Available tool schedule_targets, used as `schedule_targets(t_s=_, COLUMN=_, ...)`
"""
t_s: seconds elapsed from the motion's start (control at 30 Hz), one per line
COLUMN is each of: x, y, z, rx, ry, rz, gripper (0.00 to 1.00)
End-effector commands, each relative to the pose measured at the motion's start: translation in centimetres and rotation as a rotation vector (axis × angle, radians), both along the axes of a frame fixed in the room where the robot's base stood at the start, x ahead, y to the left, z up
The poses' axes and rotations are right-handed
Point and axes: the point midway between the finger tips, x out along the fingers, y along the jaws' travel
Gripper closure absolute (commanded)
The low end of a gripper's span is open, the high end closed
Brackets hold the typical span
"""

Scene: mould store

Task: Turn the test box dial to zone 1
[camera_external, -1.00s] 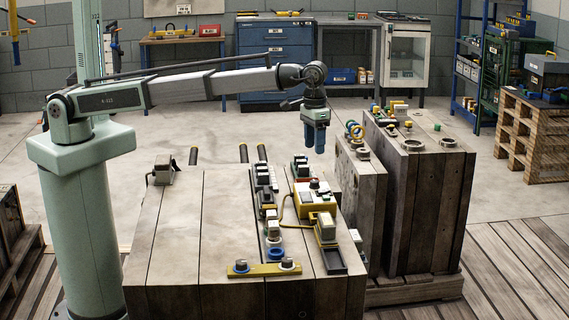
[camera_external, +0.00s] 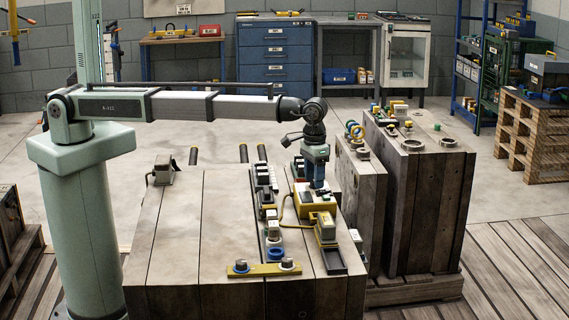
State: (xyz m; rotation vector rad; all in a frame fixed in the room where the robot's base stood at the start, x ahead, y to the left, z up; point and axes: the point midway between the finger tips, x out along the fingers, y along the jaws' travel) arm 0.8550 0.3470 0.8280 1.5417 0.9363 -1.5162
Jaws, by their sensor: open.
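The yellow test box (camera_external: 308,207) sits on the right part of the wooden block top. Its dial was a small dark knob on the box's top; my gripper now covers it. My gripper (camera_external: 317,184) points straight down over the box, its blue fingers at or just above the dial. It is open. Whether the fingers touch the dial cannot be told at this size. The zone marks on the box are too small to read.
A yellow bar (camera_external: 264,270) with two round fittings lies at the block's front edge. A dark tray (camera_external: 333,260) and several small parts crowd around the box. The left part of the block top (camera_external: 190,235) is mostly clear. Taller wooden blocks (camera_external: 425,200) stand to the right.

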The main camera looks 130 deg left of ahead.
Motion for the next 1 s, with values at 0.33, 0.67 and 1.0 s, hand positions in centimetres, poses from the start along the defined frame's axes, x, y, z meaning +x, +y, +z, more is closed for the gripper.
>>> schedule_targets(t_s=0.33, x=-0.01, y=0.0, z=0.01, rx=0.0, ry=0.0, rz=0.0, gripper=0.67)
schedule_targets(t_s=0.67, x=-0.01, y=0.0, z=0.02, rx=0.0, ry=0.0, rz=0.0, gripper=0.99)
schedule_targets(t_s=1.0, x=-0.01, y=0.01, z=0.02, rx=-0.001, ry=0.0, rz=-0.05, gripper=1.0)
